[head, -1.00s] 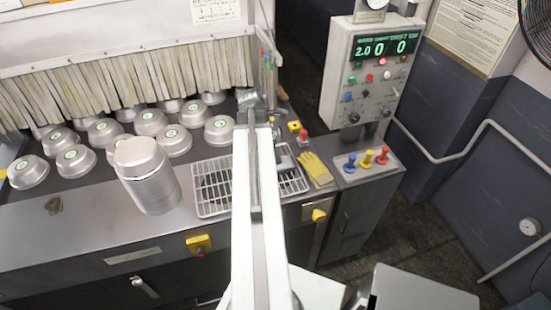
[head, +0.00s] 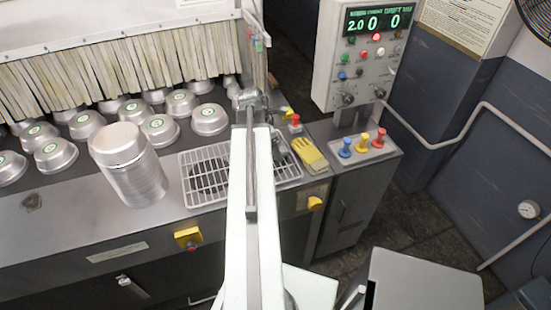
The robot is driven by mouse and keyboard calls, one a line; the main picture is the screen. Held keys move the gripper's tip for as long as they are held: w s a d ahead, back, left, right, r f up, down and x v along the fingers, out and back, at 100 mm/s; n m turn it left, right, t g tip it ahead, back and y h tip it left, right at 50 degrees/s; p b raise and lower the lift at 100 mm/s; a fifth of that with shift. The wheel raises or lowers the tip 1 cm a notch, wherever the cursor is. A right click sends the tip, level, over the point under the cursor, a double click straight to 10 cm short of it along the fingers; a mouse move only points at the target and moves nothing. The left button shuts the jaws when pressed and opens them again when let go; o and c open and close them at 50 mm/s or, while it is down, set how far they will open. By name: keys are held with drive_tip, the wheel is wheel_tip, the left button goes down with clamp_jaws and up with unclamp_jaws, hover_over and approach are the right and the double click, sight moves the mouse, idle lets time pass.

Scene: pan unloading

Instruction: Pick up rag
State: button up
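A small crumpled grey-brown patch (head: 32,201), which may be the rag, lies on the steel counter (head: 75,222) at the left. It is too small to be sure. A folded yellow cloth-like thing, which looks like gloves (head: 309,154), lies at the counter's right end, beside the wire rack. My gripper (head: 250,98) is at the far end of my white arm, over the back of the counter. It is left of and beyond the yellow gloves and far right of the grey-brown patch. Its fingers are too small and partly hidden to read.
A stack of metal pans (head: 130,172) stands left of the wire rack (head: 205,178). Several upturned pans (head: 160,130) sit before the strip curtain (head: 110,75). A control panel (head: 362,55) and coloured knobs (head: 363,145) stand at the right. Dark floor is free at the right.

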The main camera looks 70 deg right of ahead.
drive_tip(key=shift+f, duration=0.3)
idle(0.4)
drive_tip(key=c, duration=1.4)
